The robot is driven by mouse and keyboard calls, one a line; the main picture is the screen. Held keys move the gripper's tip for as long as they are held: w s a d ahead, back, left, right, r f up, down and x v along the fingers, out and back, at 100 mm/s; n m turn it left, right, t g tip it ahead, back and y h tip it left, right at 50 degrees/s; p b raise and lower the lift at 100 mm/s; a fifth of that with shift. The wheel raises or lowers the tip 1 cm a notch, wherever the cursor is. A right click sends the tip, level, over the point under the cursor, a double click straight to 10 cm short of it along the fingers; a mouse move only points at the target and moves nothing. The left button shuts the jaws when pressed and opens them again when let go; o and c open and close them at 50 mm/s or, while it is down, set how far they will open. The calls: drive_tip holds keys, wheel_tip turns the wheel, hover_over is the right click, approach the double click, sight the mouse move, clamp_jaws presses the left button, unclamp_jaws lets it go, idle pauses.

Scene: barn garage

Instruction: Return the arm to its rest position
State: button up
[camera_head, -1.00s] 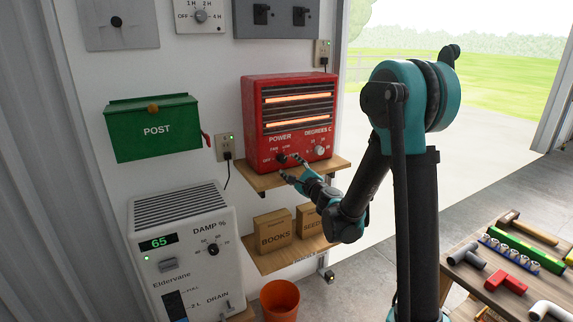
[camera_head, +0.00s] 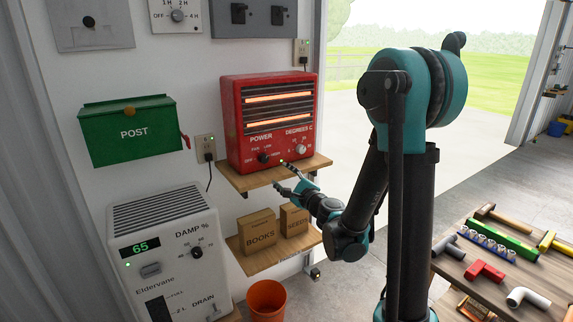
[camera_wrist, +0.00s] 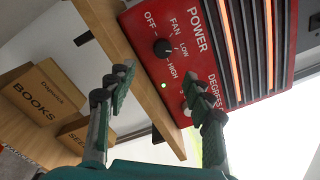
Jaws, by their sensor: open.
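My gripper (camera_head: 283,177) is open and empty, just in front of the wooden shelf that bears the red heater (camera_head: 270,112). In the wrist view, my gripper (camera_wrist: 166,92) has its two fingers spread apart, with the heater's front panel (camera_wrist: 185,48) beyond them. The heater's black power knob (camera_wrist: 161,47) shows clear of the fingers. The heater's bars glow orange and a small green light shows on its panel. The right finger covers part of the degrees dial in the wrist view. My arm is stretched out to the left, toward the wall.
The heater's shelf (camera_head: 232,184) is close to my fingers. Boxes of books (camera_head: 258,232) and seeds stand on a shelf below. A dehumidifier (camera_head: 150,265) and green post box (camera_head: 130,130) are left. An orange bucket (camera_head: 266,300) stands below. A bench (camera_head: 455,265) with tools is right.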

drive_tip(key=s+d+f+n+g+h, duration=0.1)
drive_tip(key=s+d+f+n+g, duration=0.15)
drive_tip(key=s+n, duration=0.35)
drive_tip(key=s+d+f+n+g, duration=0.2)
drive_tip(key=s+f+n+g, duration=0.15)
drive_tip(key=s+n, duration=0.2)
drive_tip(key=s+d+f+n+g+h, duration=0.2)
drive_tip(key=s+d+f+n+h, duration=0.1)
drive_tip(key=s+d, duration=0.4)
drive_tip(key=s+d+f+n+g+h, duration=0.3)
drive_tip(key=s+d+f+h, duration=0.3)
drive_tip(key=s+d+f, duration=0.2)
drive_tip(key=d+n, duration=0.1)
drive_tip(key=d, duration=0.1)
drive_tip(key=shift+s+d, duration=0.3)
drive_tip(key=shift+d, duration=0.1)
drive_tip(key=shift+f, duration=0.1)
